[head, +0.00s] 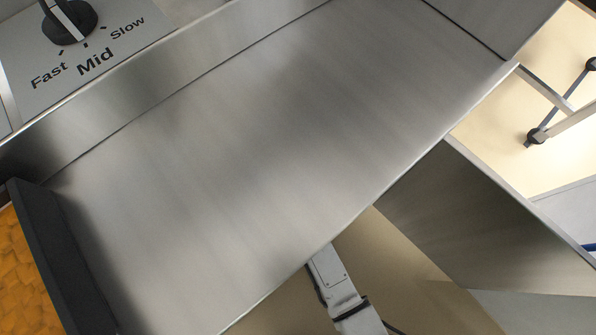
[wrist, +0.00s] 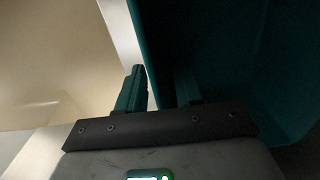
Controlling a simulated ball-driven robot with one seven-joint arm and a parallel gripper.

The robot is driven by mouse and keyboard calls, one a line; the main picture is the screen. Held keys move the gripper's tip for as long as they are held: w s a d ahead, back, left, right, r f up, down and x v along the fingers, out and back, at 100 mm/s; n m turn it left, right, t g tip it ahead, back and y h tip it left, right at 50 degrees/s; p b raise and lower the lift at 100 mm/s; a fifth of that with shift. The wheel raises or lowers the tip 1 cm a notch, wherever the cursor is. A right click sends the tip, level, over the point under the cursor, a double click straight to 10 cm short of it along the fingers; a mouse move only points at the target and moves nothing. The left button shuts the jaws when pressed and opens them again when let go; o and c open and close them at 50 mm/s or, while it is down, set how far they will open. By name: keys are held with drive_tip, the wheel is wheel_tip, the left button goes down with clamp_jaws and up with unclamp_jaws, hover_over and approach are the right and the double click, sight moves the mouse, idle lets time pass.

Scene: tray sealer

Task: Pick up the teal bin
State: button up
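The teal bin (wrist: 238,65) fills the right half of the wrist view, dark and close to the camera. Its left edge runs down towards my gripper (wrist: 160,90). My gripper's two fingers stand apart, with a gap between them. The left finger shows against the pale background beside the bin's edge, and the right finger is in front of the dark teal surface. I cannot tell whether either finger touches the bin. The rest of the bin is outside the wrist view. Neither the bin nor my gripper shows in the head view.
In the head view, a bare steel surface (head: 260,150) with raised sides spans the middle. A speed knob (head: 70,20) is at the upper left. A dark-edged orange panel (head: 22,275) is at the lower left. A steel panel (head: 470,220) stands at the right, above beige floor.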

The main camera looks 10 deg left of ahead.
drive_tip(key=shift+c, duration=0.4)
clamp_jaws()
